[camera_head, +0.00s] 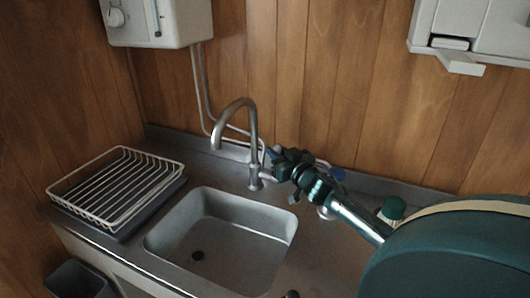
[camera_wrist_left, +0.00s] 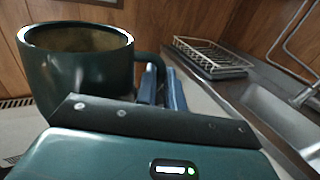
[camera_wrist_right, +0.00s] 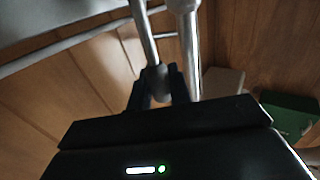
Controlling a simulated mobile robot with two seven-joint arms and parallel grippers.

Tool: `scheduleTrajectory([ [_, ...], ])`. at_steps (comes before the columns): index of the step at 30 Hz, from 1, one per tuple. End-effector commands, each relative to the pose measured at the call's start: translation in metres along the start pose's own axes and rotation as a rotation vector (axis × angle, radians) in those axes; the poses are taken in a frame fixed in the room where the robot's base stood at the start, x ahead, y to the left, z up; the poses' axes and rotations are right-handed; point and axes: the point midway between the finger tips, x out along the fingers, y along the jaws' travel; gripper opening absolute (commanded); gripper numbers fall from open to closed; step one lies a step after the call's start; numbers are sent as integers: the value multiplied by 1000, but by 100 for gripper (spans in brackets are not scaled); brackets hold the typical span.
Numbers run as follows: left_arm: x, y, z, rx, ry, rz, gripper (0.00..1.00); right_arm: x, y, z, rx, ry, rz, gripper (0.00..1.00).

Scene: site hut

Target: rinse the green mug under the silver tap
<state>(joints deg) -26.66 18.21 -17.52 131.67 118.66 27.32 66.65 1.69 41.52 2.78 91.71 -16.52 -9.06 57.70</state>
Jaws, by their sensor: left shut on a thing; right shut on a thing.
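The silver tap (camera_head: 252,130) stands behind the steel sink (camera_head: 222,235), its spout arching over the basin. No water shows under the spout. My right gripper (camera_head: 272,164) is at the tap's base. In the right wrist view its fingers (camera_wrist_right: 160,88) are shut on the rounded end of the tap's lever (camera_wrist_right: 146,40), beside the tap's upright pipe (camera_wrist_right: 187,50). The dark green mug (camera_wrist_left: 75,70) is upright in the left wrist view. My left gripper (camera_wrist_left: 160,92) is shut on its handle, and the mug is apart from the sink. The mug cannot be made out in the head view.
A white wire dish rack (camera_head: 118,187) stands left of the sink. A heater (camera_head: 160,22) hangs above, with pipes behind the tap. A green-capped container (camera_head: 393,209) stands right, near my right arm. A dark bin (camera_head: 80,280) is at lower left.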

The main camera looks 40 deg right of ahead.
Motion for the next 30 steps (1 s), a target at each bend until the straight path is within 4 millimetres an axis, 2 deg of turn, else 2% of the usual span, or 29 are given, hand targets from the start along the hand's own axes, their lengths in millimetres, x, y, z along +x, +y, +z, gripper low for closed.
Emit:
scheduleTrajectory([
  [6, 0, 0, 1, 1, -3, 0, 0, 0, 0, 0, 0, 0, -1, 0],
  [14, 0, 0, 1, 1, -3, 0, 0, 0, 0, 0, 0, 0, -1, 0],
  [22, 0, 0, -22, 1, -3, 0, 0, -7, -10, 4, -90, 71, -2, 0],
  [30, 0, 0, -20, 1, -3, 0, 0, -8, -11, 0, -106, 80, -1, 0],
])
